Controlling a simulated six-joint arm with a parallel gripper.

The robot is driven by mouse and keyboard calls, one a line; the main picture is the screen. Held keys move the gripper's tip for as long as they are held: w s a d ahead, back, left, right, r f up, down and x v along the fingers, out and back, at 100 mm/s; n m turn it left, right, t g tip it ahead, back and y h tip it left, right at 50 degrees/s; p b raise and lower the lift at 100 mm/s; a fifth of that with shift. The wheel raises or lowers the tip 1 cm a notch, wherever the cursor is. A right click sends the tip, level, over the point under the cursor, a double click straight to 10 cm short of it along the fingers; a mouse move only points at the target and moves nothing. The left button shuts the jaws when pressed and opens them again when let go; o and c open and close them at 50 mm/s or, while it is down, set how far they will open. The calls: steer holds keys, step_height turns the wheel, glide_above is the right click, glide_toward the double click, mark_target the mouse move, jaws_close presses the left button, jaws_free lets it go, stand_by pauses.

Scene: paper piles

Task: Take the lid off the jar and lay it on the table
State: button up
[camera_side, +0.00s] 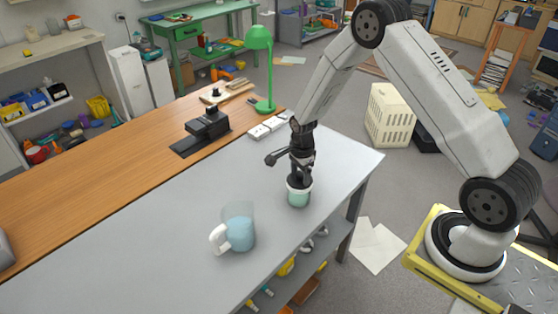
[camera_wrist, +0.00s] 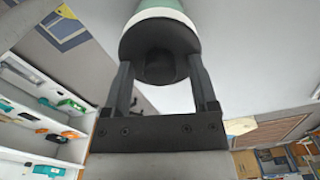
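The jar (camera_side: 299,198) stands upright on the grey table (camera_side: 180,225), with a pale green body and a white upper band. Its green body (camera_wrist: 160,4) and white band also show at the top of the wrist view. The dark round lid (camera_wrist: 160,36) sits on the jar, with a dark knob in its middle. My gripper (camera_side: 300,176) points down over the jar and hides most of the lid in the side view. In the wrist view my gripper (camera_wrist: 160,64) has its fingers spread on either side of the knob, with gaps seeming to show between.
A clear mug with blue contents and a white handle (camera_side: 237,232) stands left of the jar. A green lamp (camera_side: 260,70), a white strip (camera_side: 268,126) and a black device (camera_side: 206,124) are behind. The grey table's left part is clear.

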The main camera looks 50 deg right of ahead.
jaws_close()
steer(key=shift+r, duration=0.15)
steer(key=shift+r, duration=0.95)
steer(key=s+a+r, duration=0.2)
steer(key=s+r, duration=0.8)
steer(key=s, duration=0.3)
steer(key=shift+s+a+r, duration=0.3)
steer(key=shift+s+r, duration=0.1)
